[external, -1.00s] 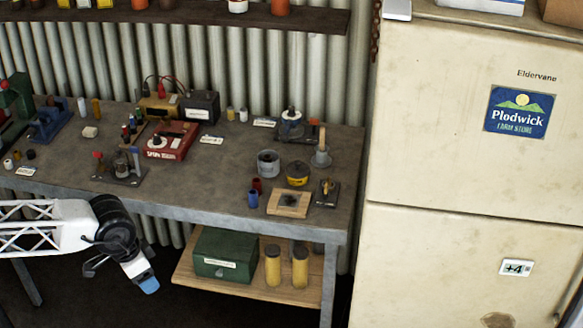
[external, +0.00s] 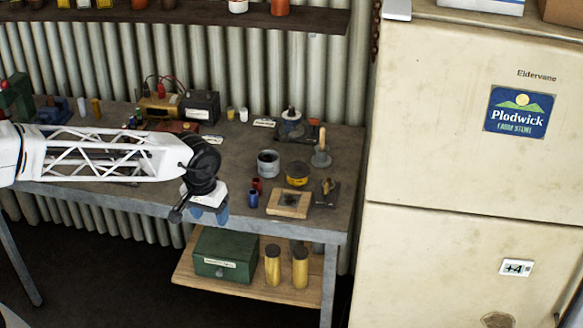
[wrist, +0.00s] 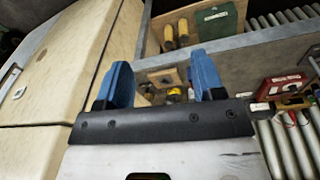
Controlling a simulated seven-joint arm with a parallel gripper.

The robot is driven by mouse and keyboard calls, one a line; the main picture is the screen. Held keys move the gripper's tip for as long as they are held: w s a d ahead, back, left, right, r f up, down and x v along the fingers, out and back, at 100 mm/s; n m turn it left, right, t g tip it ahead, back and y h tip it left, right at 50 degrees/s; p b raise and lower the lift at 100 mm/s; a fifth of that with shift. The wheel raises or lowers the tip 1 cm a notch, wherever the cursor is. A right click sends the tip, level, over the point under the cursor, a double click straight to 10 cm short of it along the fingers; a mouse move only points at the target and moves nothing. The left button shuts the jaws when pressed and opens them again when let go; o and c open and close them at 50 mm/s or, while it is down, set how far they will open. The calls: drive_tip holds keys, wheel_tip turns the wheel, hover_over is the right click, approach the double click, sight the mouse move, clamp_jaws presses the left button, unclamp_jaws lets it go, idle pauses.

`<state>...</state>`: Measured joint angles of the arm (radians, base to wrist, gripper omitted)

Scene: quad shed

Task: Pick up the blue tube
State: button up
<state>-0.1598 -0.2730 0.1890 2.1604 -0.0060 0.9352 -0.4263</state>
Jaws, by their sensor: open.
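The small blue tube (external: 253,198) stands upright near the front edge of the bench, in front of a dark red tube (external: 257,185). My gripper (external: 208,215) is at the bench's front edge, a short way left of the blue tube and apart from it. In the wrist view my gripper (wrist: 163,75) shows two blue fingers spread apart with nothing held between them.
Right of the blue tube is a wooden-framed square (external: 289,204). A grey can (external: 268,163) and yellow tin (external: 297,174) stand behind. A cream fridge (external: 470,140) is at right. A lower shelf holds a green box (external: 225,254) and two yellow cylinders. My arm covers the bench's left part.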

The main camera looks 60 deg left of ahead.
drive_tip(key=w+a+f+n, duration=0.5)
drive_tip(key=w+a, duration=0.5)
drive_tip(key=w, duration=0.4)
drive_tip(key=n+g, duration=0.1)
drive_tip(key=n, duration=0.3)
hover_over(253, 198)
wheel_tip(253, 198, down, 9)
drive_tip(key=shift+w+a+f, duration=0.3)
drive_tip(key=shift+w+a, duration=0.1)
drive_tip(key=shift+a, duration=0.15)
drive_tip(key=shift+f, duration=1.25)
drive_tip(key=shift+f, duration=0.1)
drive_tip(key=shift+a+f, duration=0.15)
drive_tip(key=shift+f, duration=2.4)
